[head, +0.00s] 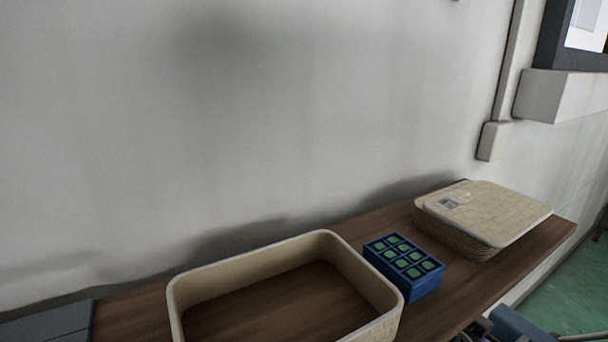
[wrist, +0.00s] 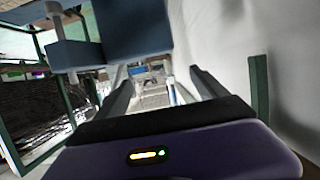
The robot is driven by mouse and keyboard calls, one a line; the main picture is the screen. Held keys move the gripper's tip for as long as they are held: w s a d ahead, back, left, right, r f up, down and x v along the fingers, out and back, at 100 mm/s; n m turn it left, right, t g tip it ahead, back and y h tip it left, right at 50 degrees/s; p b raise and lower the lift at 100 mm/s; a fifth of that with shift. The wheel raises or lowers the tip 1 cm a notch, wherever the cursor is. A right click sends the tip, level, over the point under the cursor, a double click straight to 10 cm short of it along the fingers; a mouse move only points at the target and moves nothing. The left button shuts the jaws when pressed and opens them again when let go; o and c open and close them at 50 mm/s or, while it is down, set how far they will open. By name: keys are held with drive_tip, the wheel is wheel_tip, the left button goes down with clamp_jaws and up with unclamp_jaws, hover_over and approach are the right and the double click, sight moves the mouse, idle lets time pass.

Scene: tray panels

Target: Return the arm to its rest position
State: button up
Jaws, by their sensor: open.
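My gripper (wrist: 163,88) shows in the wrist view, with its two dark fingers apart and nothing held between them. It points away from the wooden worktop, toward an open room area, with a pale wall close on the right. In the head view the gripper itself does not show clearly; only some dark and blue-grey parts show at the bottom right edge, and I cannot tell their pose.
On the wooden worktop (head: 130,312) stand an open beige tray (head: 178,312), a blue box with green squares (head: 424,288) and a stack of beige panels (head: 500,212). A grey wall (head: 250,120) runs behind. Green floor (head: 575,290) shows at right.

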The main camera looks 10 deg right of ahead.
drive_tip(key=w+a+r+n+t+y, duration=0.2)
drive_tip(key=w+a+n+t+y, duration=0.1)
drive_tip(key=w+a+n+t, duration=0.3)
drive_tip(key=s+a+f+n+t+y, duration=0.45)
drive_tip(key=s+a+n+y, duration=0.25)
drive_tip(key=s+a, duration=0.3)
drive_tip(key=s+a+y, duration=0.1)
drive_tip(key=s+a, duration=0.2)
drive_tip(key=s, duration=1.1)
drive_tip(key=s+a+g+y, duration=0.1)
drive_tip(key=s+a+y, duration=0.1)
drive_tip(key=s, duration=1.2)
drive_tip(key=shift+a+f+n, duration=0.3)
drive_tip(key=shift+a+f, duration=0.05)
drive_tip(key=shift+a, duration=0.4)
